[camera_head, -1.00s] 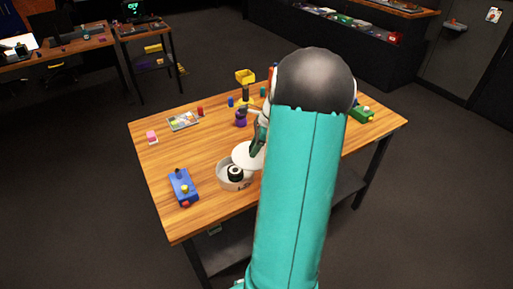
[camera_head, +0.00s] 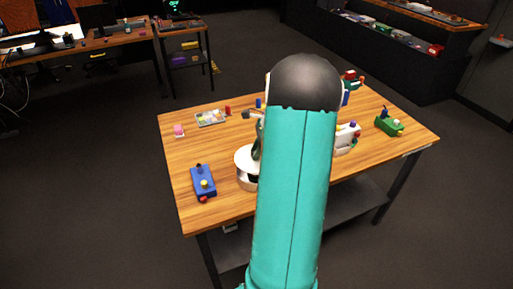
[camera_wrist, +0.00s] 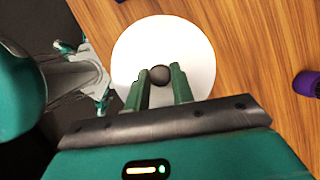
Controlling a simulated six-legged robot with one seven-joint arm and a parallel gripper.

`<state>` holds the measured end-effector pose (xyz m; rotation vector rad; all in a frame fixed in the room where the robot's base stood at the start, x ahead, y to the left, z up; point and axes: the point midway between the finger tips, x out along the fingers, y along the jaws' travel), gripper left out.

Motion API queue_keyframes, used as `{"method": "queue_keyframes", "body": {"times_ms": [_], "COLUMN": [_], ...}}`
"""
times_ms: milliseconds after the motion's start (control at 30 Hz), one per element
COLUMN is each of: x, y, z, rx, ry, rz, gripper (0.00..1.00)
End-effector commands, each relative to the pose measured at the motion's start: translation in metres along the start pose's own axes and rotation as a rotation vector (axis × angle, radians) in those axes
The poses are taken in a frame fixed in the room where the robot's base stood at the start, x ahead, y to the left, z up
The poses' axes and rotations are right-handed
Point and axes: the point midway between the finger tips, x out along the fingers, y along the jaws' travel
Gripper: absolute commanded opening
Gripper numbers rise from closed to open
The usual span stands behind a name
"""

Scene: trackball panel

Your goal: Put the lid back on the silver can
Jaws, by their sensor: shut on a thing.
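The lid is a white disc with a dark round knob. In the wrist view the lid (camera_wrist: 195,55) fills the upper middle, and my gripper (camera_wrist: 161,80) is shut on its knob. In the head view the lid (camera_head: 246,157) shows as a white disc just left of my arm. The silver can (camera_head: 246,181) stands on the table under the lid, partly covered by the lid and my arm. A dark gap shows between lid and can, so the lid sits above or askew on the rim. In the wrist view the lid hides the can.
The wooden table (camera_head: 185,148) carries a blue device (camera_head: 203,182) left of the can, a flat tray (camera_head: 211,118) behind, and a white device (camera_head: 347,138) and green device (camera_head: 389,123) at right. A purple object (camera_wrist: 306,84) shows in the wrist view. The table's left front is mostly clear.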

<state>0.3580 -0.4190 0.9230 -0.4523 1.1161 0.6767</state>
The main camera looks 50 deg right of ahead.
Motion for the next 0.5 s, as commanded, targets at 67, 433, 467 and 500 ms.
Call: {"method": "queue_keyframes", "body": {"times_ms": [67,433,467,500], "x": [0.007,0.038,0.040,0.042], "y": [0.000,0.000,0.000,0.000], "z": [-0.004,-0.015,-0.015,-0.016], "rx": [0.002,0.000,-0.001,-0.001], "ry": [0.000,0.000,0.000,-0.001], "rz": [0.001,0.002,0.002,0.002], "gripper": [0.02,0.02,0.02,0.02]}}
